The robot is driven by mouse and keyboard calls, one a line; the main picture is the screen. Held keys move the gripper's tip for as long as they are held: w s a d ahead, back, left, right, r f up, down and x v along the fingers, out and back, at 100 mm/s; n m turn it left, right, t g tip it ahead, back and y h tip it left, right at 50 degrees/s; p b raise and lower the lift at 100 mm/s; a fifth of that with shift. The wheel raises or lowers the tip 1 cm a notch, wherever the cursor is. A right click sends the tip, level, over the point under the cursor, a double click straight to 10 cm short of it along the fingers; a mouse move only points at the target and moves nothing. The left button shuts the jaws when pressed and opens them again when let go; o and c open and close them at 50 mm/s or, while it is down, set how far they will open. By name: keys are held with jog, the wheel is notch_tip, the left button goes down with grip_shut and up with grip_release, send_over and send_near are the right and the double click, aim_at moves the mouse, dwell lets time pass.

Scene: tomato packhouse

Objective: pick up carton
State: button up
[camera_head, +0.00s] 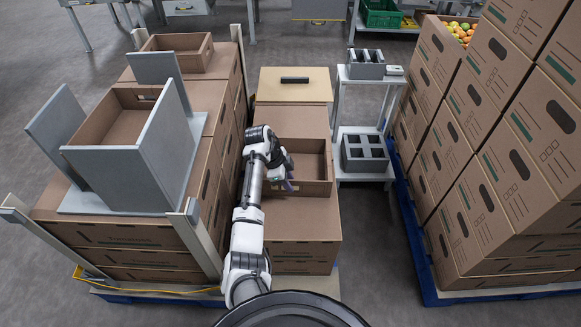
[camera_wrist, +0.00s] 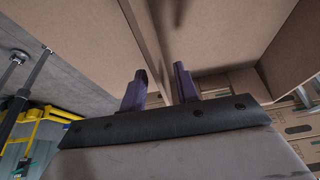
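An open brown carton (camera_head: 318,170) with an empty inside sits on top of the middle stack of cartons in the head view. My gripper (camera_head: 289,184) is at its near side, left of the middle, with a purple finger low by the near wall. In the wrist view, the two purple fingers of my gripper (camera_wrist: 160,85) stand apart, and a thin cardboard wall (camera_wrist: 150,45) runs up between them. A gap seems to show beside the wall, so the gripper looks open around it. My arm hides the carton's left part.
Cartons stacked at left carry a grey box-shaped fixture (camera_head: 165,150) between corner posts. A carton with a tan top (camera_head: 293,82) and dark bar stands behind. A rack (camera_head: 350,105) with grey dividers stands right. A tall carton stack (camera_head: 490,150) is further right; the aisle floor between is clear.

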aim_at(297, 195)
jog(key=shift+x, duration=1.85)
jog(key=shift+a, duration=0.2)
grip_shut()
